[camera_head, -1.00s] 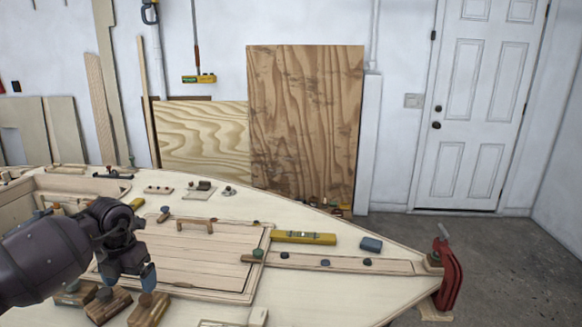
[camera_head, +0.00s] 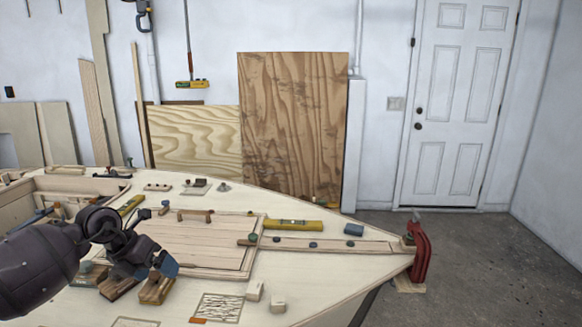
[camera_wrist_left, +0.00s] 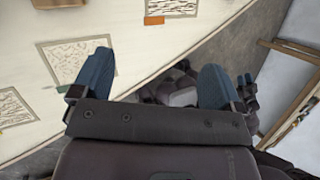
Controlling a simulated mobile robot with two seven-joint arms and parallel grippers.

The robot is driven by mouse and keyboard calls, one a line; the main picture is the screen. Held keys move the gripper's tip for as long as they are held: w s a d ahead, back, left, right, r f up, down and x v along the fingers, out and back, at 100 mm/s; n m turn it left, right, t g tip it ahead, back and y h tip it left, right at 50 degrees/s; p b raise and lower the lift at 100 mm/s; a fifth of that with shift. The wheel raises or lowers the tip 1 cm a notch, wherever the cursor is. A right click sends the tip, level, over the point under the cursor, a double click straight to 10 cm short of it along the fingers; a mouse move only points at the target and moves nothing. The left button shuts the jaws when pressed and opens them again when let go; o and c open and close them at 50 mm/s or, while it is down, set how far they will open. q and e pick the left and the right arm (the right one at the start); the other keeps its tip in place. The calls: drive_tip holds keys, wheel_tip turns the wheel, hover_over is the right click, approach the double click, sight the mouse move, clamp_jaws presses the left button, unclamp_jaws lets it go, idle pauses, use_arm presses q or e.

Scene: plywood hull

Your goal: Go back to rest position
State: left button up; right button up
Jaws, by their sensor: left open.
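My left gripper (camera_head: 158,268) comes in from the left, above the near left part of the pale plywood hull (camera_head: 330,262). In the left wrist view its two blue fingers (camera_wrist_left: 152,85) stand wide apart with nothing between them. Beyond them that view shows the hull's edge and the grey floor. In the head view the wooden blocks (camera_head: 157,291) lie near or below the gripper; I cannot tell the exact gap. My right gripper is in neither view.
A hatch panel with a wooden handle (camera_head: 195,213), a yellow level (camera_head: 293,225) and a blue block (camera_head: 354,230) lie on the deck. A red clamp (camera_head: 421,252) grips the bow. Plywood sheets (camera_head: 292,125) lean on the wall. Floor right of the hull is clear.

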use_arm(q)
drive_tip(key=s+d+r+n+t+h, duration=0.1)
drive_tip(key=d+r+n+t+h, duration=0.75)
drive_tip(key=d+h, duration=0.35)
drive_tip(key=s+a+f+n+t+y, duration=0.25)
drive_tip(key=s+f+n+y, duration=0.4)
drive_tip(key=f+n, duration=0.35)
drive_tip(key=s+a+f+n+t+y, duration=0.2)
drive_tip(key=s+a+f+n+y, duration=0.25)
drive_tip(key=f+n+y, duration=0.6)
drive_tip(key=s+f+n+g, duration=0.1)
drive_tip(key=s+f+n, duration=0.1)
drive_tip(key=s+f, duration=0.2)
drive_tip(key=s+a+f+n+g, duration=0.1)
drive_tip(key=s+f+n+g, duration=0.1)
drive_tip(key=s, duration=0.8)
drive_tip(key=s+a+f+n+g, duration=0.1)
drive_tip(key=s+f+n+g, duration=0.1)
drive_tip(key=s+f+n, duration=0.2)
drive_tip(key=s+f, duration=0.2)
drive_tip(key=s, duration=0.2)
drive_tip(key=shift+f, duration=0.25)
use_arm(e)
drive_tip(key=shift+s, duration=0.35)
